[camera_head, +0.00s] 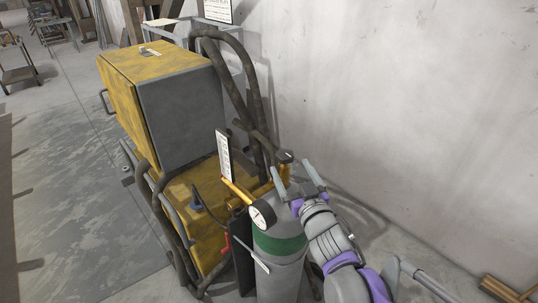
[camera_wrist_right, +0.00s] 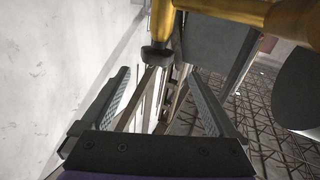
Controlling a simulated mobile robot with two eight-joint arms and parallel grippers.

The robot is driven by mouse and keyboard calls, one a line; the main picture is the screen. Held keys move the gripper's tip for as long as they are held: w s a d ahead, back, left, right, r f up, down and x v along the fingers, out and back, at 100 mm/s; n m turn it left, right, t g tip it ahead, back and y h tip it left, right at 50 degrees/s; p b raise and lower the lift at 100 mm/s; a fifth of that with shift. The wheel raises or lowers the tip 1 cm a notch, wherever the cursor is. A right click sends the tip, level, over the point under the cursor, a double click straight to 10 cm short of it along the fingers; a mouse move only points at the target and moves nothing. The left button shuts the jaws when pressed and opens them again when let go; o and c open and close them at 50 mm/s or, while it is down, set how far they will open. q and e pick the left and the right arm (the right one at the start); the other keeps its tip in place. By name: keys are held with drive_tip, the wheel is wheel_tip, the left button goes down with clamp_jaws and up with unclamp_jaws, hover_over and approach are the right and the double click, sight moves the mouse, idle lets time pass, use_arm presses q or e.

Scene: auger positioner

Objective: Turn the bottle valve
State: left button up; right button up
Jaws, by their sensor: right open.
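The gas bottle (camera_head: 279,268) is a grey cylinder with a green band, standing upright on the cart's near side. Its brass valve body (camera_head: 238,191) with a round white gauge (camera_head: 262,215) sits at its top. A dark round valve knob (camera_head: 285,156) tops the brass stem. My right gripper (camera_head: 290,166) is open beside the knob, its fingers pointing towards it. In the right wrist view the dark knob (camera_wrist_right: 157,54) lies just beyond the gap between the fingertips (camera_wrist_right: 158,74); I see no contact. My left gripper is not in view.
A yellow and grey machine (camera_head: 182,108) stands on the cart behind the bottle. Thick dark hoses (camera_head: 240,85) loop down near the valve. A bare wall (camera_head: 420,110) is close on the right. Open floor (camera_head: 60,215) lies to the left.

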sight(282, 150)
drive_tip(key=shift+s+d+f+m, duration=0.1)
drive_tip(key=shift+d+f+m, duration=0.15)
drive_tip(key=shift+m, duration=0.15)
drive_tip(key=shift+w, duration=0.3)
drive_tip(key=p+x, duration=0.1)
drive_tip(key=x, duration=0.9)
drive_tip(key=shift+w+f, duration=0.1)
drive_tip(key=shift+w, duration=0.05)
drive_tip(key=c, duration=1.4)
drive_tip(key=shift+o, duration=0.2)
